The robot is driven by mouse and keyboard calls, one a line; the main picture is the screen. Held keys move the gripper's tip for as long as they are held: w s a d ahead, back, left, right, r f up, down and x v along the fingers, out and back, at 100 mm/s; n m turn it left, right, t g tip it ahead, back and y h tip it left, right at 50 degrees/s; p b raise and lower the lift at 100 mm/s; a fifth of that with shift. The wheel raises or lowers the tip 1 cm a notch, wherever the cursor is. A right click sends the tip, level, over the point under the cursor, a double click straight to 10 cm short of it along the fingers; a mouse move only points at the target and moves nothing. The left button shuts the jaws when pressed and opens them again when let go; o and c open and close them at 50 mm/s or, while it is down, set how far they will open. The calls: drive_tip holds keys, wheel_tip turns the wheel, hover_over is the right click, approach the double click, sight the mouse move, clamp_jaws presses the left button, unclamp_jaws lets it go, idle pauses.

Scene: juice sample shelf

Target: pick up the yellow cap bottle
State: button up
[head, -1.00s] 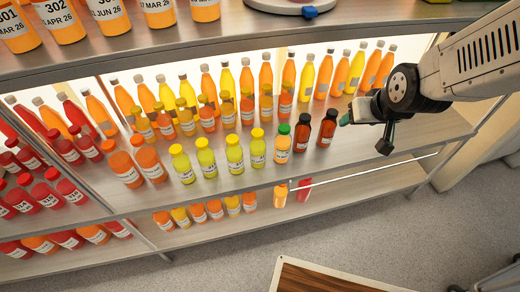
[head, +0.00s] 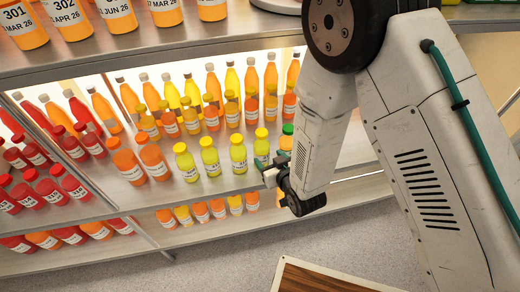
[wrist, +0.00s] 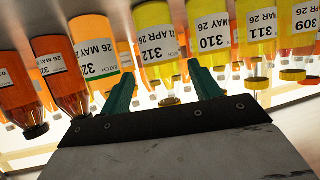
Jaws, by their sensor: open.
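Several yellow-green bottles with yellow caps (head: 238,153) stand in a row at the front of the middle shelf in the head view. My gripper (head: 270,162) is at the shelf front, just right of and below the rightmost of them (head: 261,147). In the wrist view, which shows the bottles upside down, my gripper's green fingers (wrist: 163,92) are apart with nothing held. The yellow bottle labelled 312 (wrist: 157,45) appears between and beyond them. Bottle 310 (wrist: 208,35) is beyond the right finger, and bottle 311 (wrist: 257,35) is further right.
An orange bottle with a green cap (head: 287,138) stands right of the yellow row, partly hidden by my arm. It and a dark red-brown bottle (wrist: 60,75) are left in the wrist view. Orange bottles (head: 153,160) stand left of the row, and taller bottles stand behind.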

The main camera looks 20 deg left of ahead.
sight(265, 153)
drive_tip(key=x, duration=0.7)
drive_tip(key=shift+r, duration=0.15)
drive_tip(key=c, duration=0.9)
drive_tip(key=shift+r, duration=0.1)
